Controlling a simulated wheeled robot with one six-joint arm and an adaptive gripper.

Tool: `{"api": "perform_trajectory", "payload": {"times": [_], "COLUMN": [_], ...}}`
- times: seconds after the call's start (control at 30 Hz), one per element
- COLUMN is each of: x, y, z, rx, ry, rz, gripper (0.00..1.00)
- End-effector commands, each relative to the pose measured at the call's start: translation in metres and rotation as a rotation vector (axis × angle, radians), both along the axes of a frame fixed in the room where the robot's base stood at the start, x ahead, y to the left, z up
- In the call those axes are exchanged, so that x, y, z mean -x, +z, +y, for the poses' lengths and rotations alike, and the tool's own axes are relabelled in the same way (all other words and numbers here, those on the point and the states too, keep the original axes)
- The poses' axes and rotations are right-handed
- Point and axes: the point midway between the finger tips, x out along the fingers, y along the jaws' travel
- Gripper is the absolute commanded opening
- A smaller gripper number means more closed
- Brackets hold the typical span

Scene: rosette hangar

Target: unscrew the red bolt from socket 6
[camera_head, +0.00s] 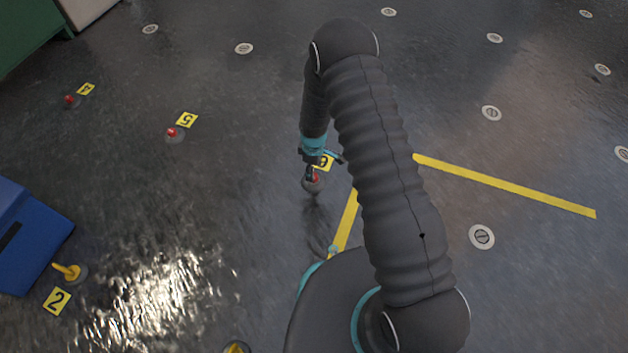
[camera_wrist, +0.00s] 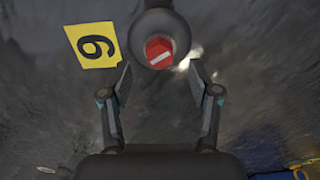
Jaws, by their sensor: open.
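The red bolt (camera_wrist: 159,52) shows in the wrist view as a red hexagonal head with a pale bar across it, seated in a round grey socket (camera_wrist: 141,33). A yellow tag marked 6 (camera_wrist: 92,44) lies to its left. In the head view the red bolt (camera_head: 314,179) is partly hidden by my gripper (camera_head: 309,176), which points down at it. In the wrist view my gripper (camera_wrist: 161,72) is open, its two fingers apart with the bolt head just beyond and between the tips.
Red bolts stand at tag 5 (camera_head: 187,119) and tag 4 (camera_head: 86,89) on the left. Yellow floor lines (camera_head: 505,186) run right. The floor around socket 6 is clear.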

Motion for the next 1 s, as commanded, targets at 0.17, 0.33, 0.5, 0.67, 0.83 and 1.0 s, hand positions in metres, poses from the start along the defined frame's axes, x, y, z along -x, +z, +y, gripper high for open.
{"api": "perform_trajectory", "payload": {"times": [0.17, 0.33, 0.5, 0.67, 0.83, 1.0], "x": [-0.0006, -0.0006, -0.0003, -0.0003, 0.0, 0.0], "y": [-0.0013, -0.0014, -0.0014, -0.0011, -0.0012, -0.0012], "z": [0.0002, 0.0002, 0.0001, 0.0001, 0.0, 0.0001], "rx": [-0.001, -0.001, 0.0, -0.001, 0.0, 0.001], "ry": [-0.186, -0.385, -0.584, -0.77, -0.967, -1.163], "rz": [-0.002, -0.002, -0.001, -0.001, 0.0, 0.0], "gripper": [0.62, 0.62, 0.62, 0.62, 0.62, 0.62]}}
